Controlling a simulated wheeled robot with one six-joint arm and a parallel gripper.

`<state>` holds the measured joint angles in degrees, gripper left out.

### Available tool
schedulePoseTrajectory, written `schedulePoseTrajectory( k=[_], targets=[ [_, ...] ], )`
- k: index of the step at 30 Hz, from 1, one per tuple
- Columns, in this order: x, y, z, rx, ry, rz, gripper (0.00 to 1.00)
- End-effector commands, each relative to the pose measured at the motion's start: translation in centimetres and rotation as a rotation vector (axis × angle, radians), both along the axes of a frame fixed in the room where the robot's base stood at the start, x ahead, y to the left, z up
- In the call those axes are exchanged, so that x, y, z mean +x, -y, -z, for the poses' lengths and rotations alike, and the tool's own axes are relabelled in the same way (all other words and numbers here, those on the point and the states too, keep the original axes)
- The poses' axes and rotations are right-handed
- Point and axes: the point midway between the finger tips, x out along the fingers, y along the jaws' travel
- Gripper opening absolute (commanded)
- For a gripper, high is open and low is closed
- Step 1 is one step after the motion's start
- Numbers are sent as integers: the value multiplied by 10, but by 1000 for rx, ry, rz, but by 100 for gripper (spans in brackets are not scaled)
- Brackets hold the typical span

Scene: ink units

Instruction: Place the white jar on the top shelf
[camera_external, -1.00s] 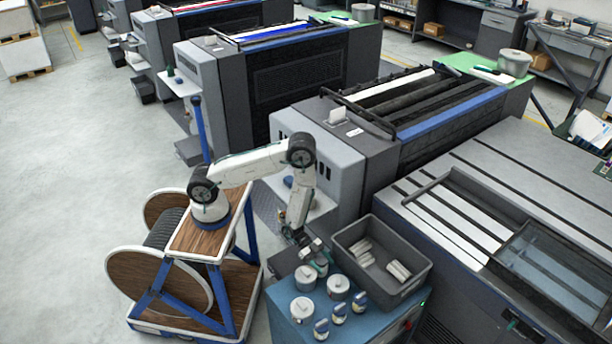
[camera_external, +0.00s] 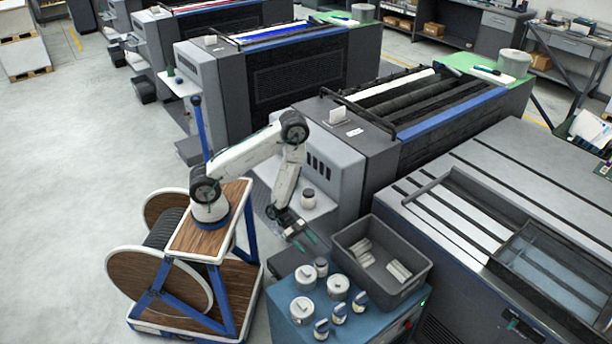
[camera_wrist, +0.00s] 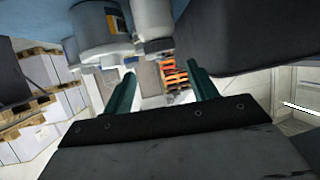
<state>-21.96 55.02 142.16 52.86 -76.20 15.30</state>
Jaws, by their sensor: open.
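A small white jar (camera_external: 321,267) with a grey lid stands upright at the back edge of a blue-topped cabinet (camera_external: 282,322). It also shows upside down in the wrist view (camera_wrist: 155,18). Larger white tins (camera_external: 338,287) stand close beside it. My gripper (camera_external: 308,240) is above and behind the small jar, apart from it. Its green fingers are spread and empty, also in the wrist view (camera_wrist: 163,72). Another pale jar (camera_external: 308,199) with a dark lid stands on a light ledge (camera_external: 322,209) of the printing unit. I cannot tell which surface is the top shelf.
A dark grey bin (camera_external: 415,284) with several pale rolls stands right of the small jar on the cabinet. The printing unit's grey side (camera_external: 335,170) rises behind my gripper. Open floor (camera_external: 60,190) lies left.

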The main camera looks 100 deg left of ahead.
Motion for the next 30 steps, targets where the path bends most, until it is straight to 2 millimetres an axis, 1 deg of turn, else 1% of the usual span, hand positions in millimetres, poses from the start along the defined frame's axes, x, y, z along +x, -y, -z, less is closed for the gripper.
schedulePoseTrajectory(
  k=[1,2,15,17,19,20,22,24,27,30],
  targets=[
    [-2,-2,-1,0,0,-1,71],
    [-3,-3,-2,0,0,-1,74],
    [-5,-3,-3,0,0,0,74],
    [-5,-2,-3,0,0,2,74],
    [-5,3,-3,0,0,14,74],
    [-4,7,-3,1,1,25,74],
    [-3,22,-6,3,8,63,74],
    [-1,45,-10,9,21,117,74],
    [12,74,-14,51,26,131,74],
    [27,95,-14,102,1,79,74]
  ],
)
